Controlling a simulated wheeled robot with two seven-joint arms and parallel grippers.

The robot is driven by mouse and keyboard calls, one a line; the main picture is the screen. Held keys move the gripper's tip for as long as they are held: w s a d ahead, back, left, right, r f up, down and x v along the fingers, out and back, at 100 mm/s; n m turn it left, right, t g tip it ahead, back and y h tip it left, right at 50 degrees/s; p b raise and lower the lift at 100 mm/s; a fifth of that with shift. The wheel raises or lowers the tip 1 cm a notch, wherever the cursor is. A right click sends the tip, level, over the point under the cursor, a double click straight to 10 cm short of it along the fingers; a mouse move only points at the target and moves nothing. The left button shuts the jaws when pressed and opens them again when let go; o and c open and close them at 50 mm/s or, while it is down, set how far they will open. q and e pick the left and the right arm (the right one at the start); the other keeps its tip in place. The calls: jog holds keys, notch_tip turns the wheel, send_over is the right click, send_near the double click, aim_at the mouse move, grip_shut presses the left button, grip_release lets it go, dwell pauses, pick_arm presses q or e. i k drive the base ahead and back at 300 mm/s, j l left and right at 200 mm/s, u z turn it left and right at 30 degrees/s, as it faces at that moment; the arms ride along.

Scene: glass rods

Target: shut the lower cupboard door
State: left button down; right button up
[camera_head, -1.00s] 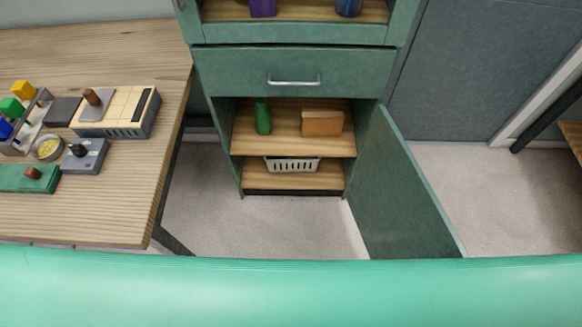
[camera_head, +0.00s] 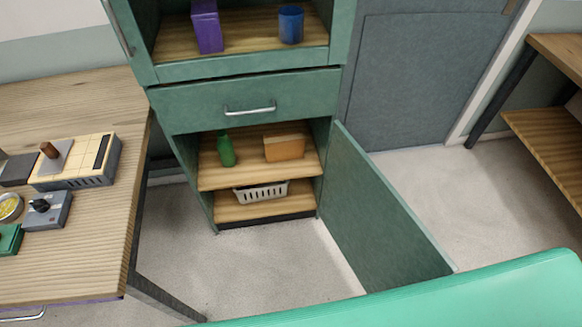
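The lower cupboard door (camera_head: 382,215) is a green panel hinged at the right side of the cupboard (camera_head: 160,118). It stands wide open, swung out toward me over the floor. The open compartment shows a green bottle (camera_head: 226,151) and an orange-brown box (camera_head: 284,147) on the upper shelf (camera_head: 250,172), and a white basket (camera_head: 261,193) on the lower shelf (camera_head: 231,212). The door's lower near corner is hidden behind my own green body at the bottom. Neither of my grippers shows in the head view.
A purple box (camera_head: 206,27) and a blue cup (camera_head: 291,25) stand in the upper compartment. A wooden table (camera_head: 90,225) with devices is at left. Floor (camera_head: 440,190) right of the door is clear; a shelved table (camera_head: 545,130) stands far right.

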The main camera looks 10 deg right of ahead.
aim_at(387, 246)
jog(key=k+l+u, duration=0.1)
jog(key=l, duration=0.35)
jog(key=l+u, duration=0.15)
jog(key=l, duration=0.25)
jog(key=k+l+u, duration=0.1)
jog(key=l, duration=0.3)
jog(key=k+l+u, duration=0.1)
jog(key=l, duration=0.3)
jog(key=k+l+u, duration=0.1)
jog(key=k+l, duration=0.15)
jog(key=l, duration=0.15)
jog(key=k+l+u, duration=0.15)
jog(key=l, duration=0.25)
jog(key=k+l+u, duration=0.1)
jog(key=l, duration=0.25)
jog(key=k+l+u, duration=0.1)
jog(key=k+l, duration=0.15)
jog(key=l, duration=0.1)
